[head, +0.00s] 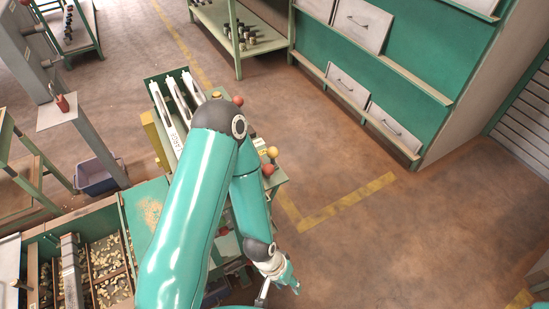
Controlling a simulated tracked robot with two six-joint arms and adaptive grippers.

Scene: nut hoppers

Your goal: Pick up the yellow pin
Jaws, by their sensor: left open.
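A yellow round-headed pin (272,152) stands on the small green bench just right of my arm's elbow. Another yellowish top shows just behind it, partly covered. A red ball-headed pin (267,170) is in front of it, and another red ball (238,100) shows behind my elbow. My left gripper (288,283) hangs low at the bottom centre, well below and apart from the yellow pin. It is open, its fingers are small in view, and I see nothing between them. My arm hides much of the bench. My right gripper is not in view.
Hoppers with nuts (105,262) stand at the lower left. White channels (165,112) lie in a green frame behind my elbow. A green drawer cabinet (425,60) stands at the upper right. The brown floor right of the bench, with a yellow line (345,203), is clear.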

